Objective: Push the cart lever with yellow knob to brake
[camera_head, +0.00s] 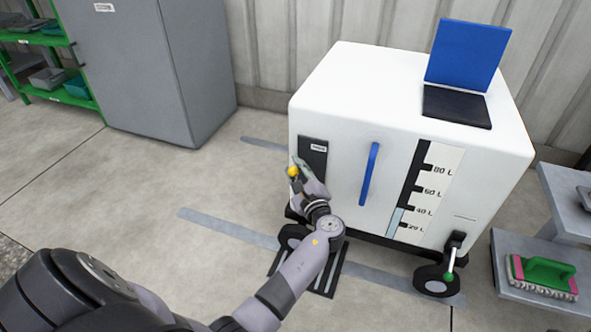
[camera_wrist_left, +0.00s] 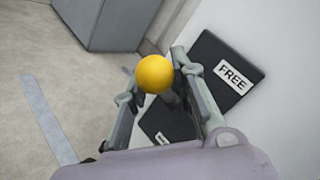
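The white cart (camera_head: 345,100) stands near the wall, with a black lever panel (camera_head: 313,152) on the left of its front face. The lever's round yellow knob (camera_head: 293,171) is at my left gripper (camera_head: 301,176). In the left wrist view the yellow knob (camera_wrist_left: 154,74) sits between the fingers of my left gripper (camera_wrist_left: 155,84), which are apart with small gaps on both sides. A black plate marked FREE (camera_wrist_left: 232,76) lies to its right. A second black plate (camera_wrist_left: 168,125) has a label partly hidden by the gripper. Most of the lever shaft is hidden. My right gripper is not in view.
The cart has a blue handle (camera_head: 370,174), wheels, and a green-knobbed lever (camera_head: 449,275) at lower right. A blue-and-black open device (camera_head: 458,106) stands on top. A grey cabinet (camera_head: 150,65) is at the left, a stepped shelf with a brush (camera_head: 543,273) at the right.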

